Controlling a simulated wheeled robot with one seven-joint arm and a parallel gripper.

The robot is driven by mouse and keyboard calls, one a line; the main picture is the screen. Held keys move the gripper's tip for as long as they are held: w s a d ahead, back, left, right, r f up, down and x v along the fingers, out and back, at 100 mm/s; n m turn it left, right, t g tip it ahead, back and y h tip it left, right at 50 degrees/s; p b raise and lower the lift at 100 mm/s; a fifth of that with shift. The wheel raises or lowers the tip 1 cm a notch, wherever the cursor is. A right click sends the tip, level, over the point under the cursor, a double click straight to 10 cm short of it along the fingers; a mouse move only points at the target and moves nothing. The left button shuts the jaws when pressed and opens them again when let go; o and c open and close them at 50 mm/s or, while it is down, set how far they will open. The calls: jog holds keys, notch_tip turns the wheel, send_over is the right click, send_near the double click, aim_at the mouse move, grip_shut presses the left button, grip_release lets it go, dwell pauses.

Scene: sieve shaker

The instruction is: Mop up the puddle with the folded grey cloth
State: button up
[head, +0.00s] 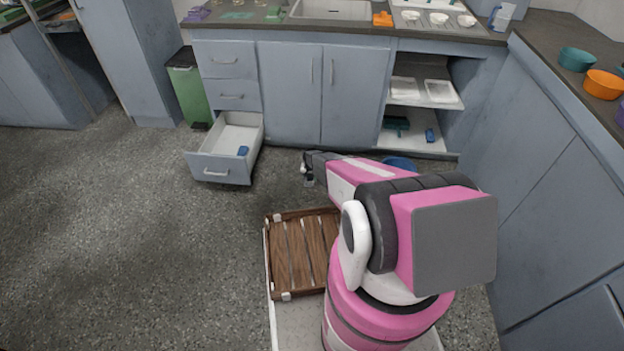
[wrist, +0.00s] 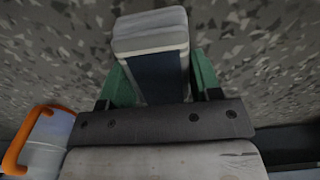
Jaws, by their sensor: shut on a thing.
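My gripper (wrist: 161,85) is shut on a grey layered thing (wrist: 150,30) with a dark blue face. It sits between the green fingers in the wrist view. Its layered end looks like a folded cloth, but I cannot tell for sure. In the head view my gripper (head: 307,178) hangs above the floor, right of the open drawer, with a small grey shape at its tip. I cannot make out the puddle for certain in either view.
An open drawer (head: 218,170) with a small blue object inside juts out left of my gripper. A green bin (head: 188,90) stands further left. A slatted wooden tray (head: 292,255) is close to my base. An orange-handled container (wrist: 40,140) shows in the wrist view. Speckled floor is clear at left.

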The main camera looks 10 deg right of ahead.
jog(key=shift+s+d, duration=0.3)
jog(key=shift+d, duration=0.55)
jog(key=shift+s+d, duration=0.25)
jog(key=shift+d, duration=0.6)
dwell(0.5)
jog(key=shift+r, duration=0.1)
notch_tip(320, 180, up, 7)
dwell(0.8)
